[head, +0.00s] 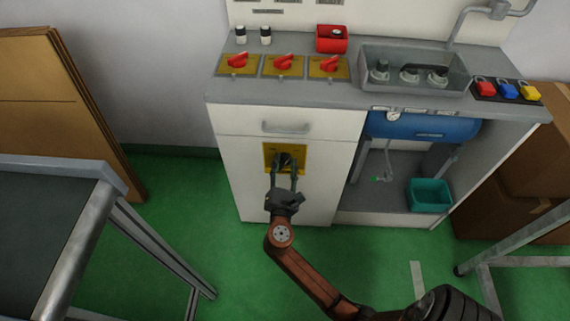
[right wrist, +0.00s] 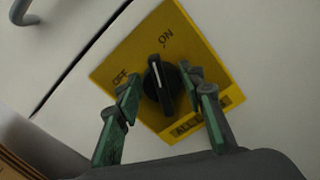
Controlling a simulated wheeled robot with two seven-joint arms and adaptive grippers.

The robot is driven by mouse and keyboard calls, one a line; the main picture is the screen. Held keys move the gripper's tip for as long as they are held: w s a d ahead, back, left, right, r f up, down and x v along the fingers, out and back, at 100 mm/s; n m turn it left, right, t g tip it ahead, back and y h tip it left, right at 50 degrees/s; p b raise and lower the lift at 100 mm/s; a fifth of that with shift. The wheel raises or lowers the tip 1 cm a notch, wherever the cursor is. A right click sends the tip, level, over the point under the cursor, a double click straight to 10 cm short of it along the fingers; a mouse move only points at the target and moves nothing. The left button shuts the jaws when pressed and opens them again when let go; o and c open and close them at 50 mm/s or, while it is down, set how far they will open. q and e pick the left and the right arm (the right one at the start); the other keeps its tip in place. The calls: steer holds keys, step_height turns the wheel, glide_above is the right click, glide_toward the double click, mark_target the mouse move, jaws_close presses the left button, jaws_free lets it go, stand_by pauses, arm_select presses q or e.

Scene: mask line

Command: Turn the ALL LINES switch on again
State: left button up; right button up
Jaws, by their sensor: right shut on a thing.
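The ALL LINES switch has a yellow plate (head: 269,152) on the front of the white cabinet, below its drawer. In the right wrist view the plate (right wrist: 198,50) looks tilted, with OFF on the left and ON at the top. Its black knob (right wrist: 160,82) has a white mark pointing between OFF and ON, nearer to ON. My right gripper (head: 284,166) is at the switch. In the right wrist view its green-padded fingers (right wrist: 158,100) are on both sides of the knob, shut on it. The lower label is partly covered by a finger. My left gripper is not in view.
On the counter are several red switches on yellow plates (head: 284,64), a red box (head: 331,38), a clear bin (head: 415,72) and padlocks (head: 508,88). A blue tank (head: 420,127) and teal tub (head: 429,194) are at right. A table (head: 60,215) stands at left. Green floor is clear between.

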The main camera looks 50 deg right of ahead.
steer(key=shift+s+m+p, duration=0.1)
steer(key=shift+m+p, duration=0.2)
steer(key=shift+m, duration=0.7)
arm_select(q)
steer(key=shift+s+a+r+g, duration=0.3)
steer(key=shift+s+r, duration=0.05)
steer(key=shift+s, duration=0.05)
arm_select(e)
steer(key=shift+d+f+m, duration=0.1)
steer(key=shift+f+m, duration=0.05)
steer(key=shift+m, duration=0.85)
steer(key=o, duration=1.2)
steer(key=shift+c, duration=0.2)
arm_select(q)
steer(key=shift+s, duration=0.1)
arm_select(e)
steer(key=v, duration=1.2)
steer(key=shift+f, duration=0.1)
